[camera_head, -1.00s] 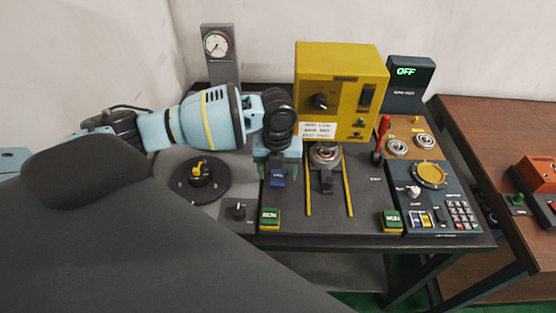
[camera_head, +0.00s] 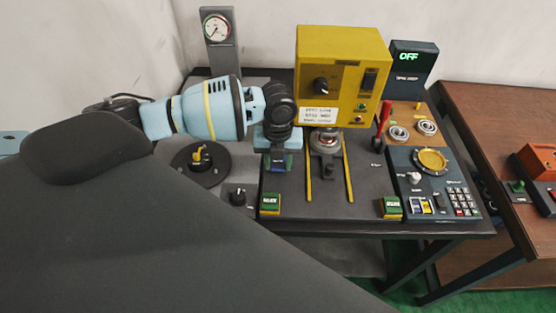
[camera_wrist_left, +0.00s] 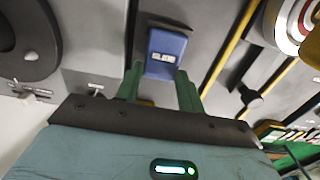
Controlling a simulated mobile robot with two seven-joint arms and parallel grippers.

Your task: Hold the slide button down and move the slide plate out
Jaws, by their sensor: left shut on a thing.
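The blue slide button (camera_head: 279,160) stands left of the yellow rails on the dark machine deck. It also shows in the left wrist view (camera_wrist_left: 165,52), with its white label readable as "SLIDE". Whether the button is pressed down cannot be told. The slide plate with its dark knob (camera_head: 328,171) lies between the two yellow rails. A bearing ring (camera_head: 325,141) sits behind the knob, just under the yellow press. My right gripper is not in view.
The yellow press housing (camera_head: 340,75) stands behind the rails. A red lever (camera_head: 384,117) and a keypad panel (camera_head: 435,185) are to the right. Green buttons (camera_head: 270,203) (camera_head: 391,207) sit at the front edge. The deck between the rails, in front of the knob, is clear.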

